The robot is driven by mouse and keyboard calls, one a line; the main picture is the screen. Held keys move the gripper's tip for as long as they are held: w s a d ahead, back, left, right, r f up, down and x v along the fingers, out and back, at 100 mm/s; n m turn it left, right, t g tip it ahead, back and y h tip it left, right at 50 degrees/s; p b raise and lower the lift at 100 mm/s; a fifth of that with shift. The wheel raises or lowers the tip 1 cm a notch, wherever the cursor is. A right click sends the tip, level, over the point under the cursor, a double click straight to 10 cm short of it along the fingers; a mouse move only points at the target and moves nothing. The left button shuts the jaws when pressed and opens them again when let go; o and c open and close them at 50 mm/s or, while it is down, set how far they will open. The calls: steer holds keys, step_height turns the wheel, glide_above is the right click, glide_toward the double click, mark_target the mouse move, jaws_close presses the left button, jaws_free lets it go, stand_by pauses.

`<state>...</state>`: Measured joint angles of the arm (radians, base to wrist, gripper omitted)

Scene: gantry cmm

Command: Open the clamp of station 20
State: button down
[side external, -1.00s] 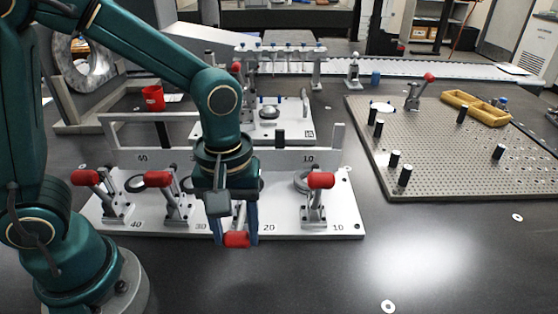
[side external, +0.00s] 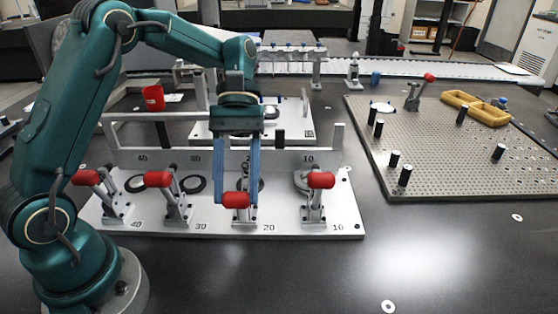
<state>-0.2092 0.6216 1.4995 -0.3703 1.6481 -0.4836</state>
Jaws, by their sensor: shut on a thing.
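The station 20 clamp (side external: 243,227) stands on the front of the white fixture plate (side external: 335,222), behind and left of the printed "20". Its red handle grip (side external: 236,201) is raised, slightly lower in the picture than the grips beside it. My gripper (side external: 237,200) comes down from above, with its two blue fingers on either side of this red grip, shut on it. The fingers partly hide the clamp's lever and the round seat (side external: 258,184) behind it. The clamp's pressing tip cannot be made out clearly.
Red-handled clamps of station 30 (side external: 158,179) and station 10 (side external: 321,180) stand close on either side; the station 40 clamp (side external: 86,178) is at far left. A low upright wall (side external: 285,158) runs behind. A perforated plate (side external: 450,150) with posts lies right.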

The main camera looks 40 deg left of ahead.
steer(key=shift+w+a+r+g+h, duration=0.3)
steer(key=shift+w+a+g+h, duration=0.5)
steer(key=shift+g+h, duration=0.2)
steer(key=shift+c, duration=1.4)
jaws_free()
steer(key=shift+s+d, duration=0.1)
